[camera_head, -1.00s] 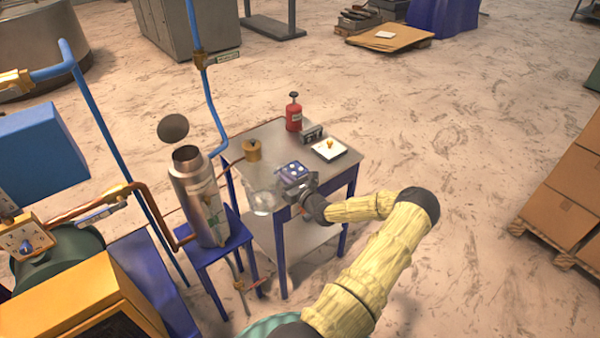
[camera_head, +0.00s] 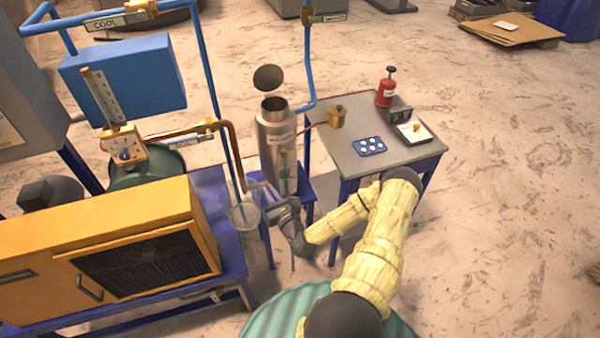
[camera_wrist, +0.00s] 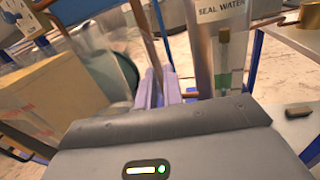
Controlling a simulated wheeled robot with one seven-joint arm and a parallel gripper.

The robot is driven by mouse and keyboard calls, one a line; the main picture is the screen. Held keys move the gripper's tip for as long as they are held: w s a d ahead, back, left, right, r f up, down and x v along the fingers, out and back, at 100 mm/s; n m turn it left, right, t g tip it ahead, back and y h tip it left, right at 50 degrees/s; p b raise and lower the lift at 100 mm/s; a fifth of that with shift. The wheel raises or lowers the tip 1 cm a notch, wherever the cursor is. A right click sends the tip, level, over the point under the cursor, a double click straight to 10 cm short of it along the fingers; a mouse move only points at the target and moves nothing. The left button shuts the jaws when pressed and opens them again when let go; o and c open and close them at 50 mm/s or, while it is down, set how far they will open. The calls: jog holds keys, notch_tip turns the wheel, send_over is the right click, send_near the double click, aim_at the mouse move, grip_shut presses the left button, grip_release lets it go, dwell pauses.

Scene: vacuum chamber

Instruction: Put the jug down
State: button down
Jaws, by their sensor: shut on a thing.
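The jug (camera_head: 243,214) is clear and see-through, so its outline is faint. My gripper (camera_head: 266,208) is shut on it from its right side. The jug is in the air, roughly upright, beside the right end of the blue bench and in front of the steel cylinder's stand. In the wrist view a clear curved wall, likely the jug (camera_wrist: 104,58), shows at the upper left beyond the grey gripper body. The fingertips and their contact with the jug are hard to make out.
The steel cylinder (camera_head: 276,140) stands open on a blue stand. The side table (camera_head: 350,127) at right holds a blue tray (camera_head: 370,146), a red bottle (camera_head: 386,90), a brass pot (camera_head: 337,117) and a scale (camera_head: 412,132). The yellow cabinet (camera_head: 120,255) and blue pipes crowd the left.

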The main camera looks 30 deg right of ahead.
aim_at(242, 225)
jog(key=shift+n+y, duration=0.3)
jog(key=s+a+f, duration=0.1)
jog(key=a, duration=0.3)
jog(key=s+a+f, duration=0.1)
jog(key=s+a, duration=0.1)
jog(key=a, duration=0.2)
jog(key=s+a+f, duration=0.1)
jog(key=s+a, duration=0.1)
jog(key=a, duration=0.2)
jog(key=shift+s+a+f, duration=0.15)
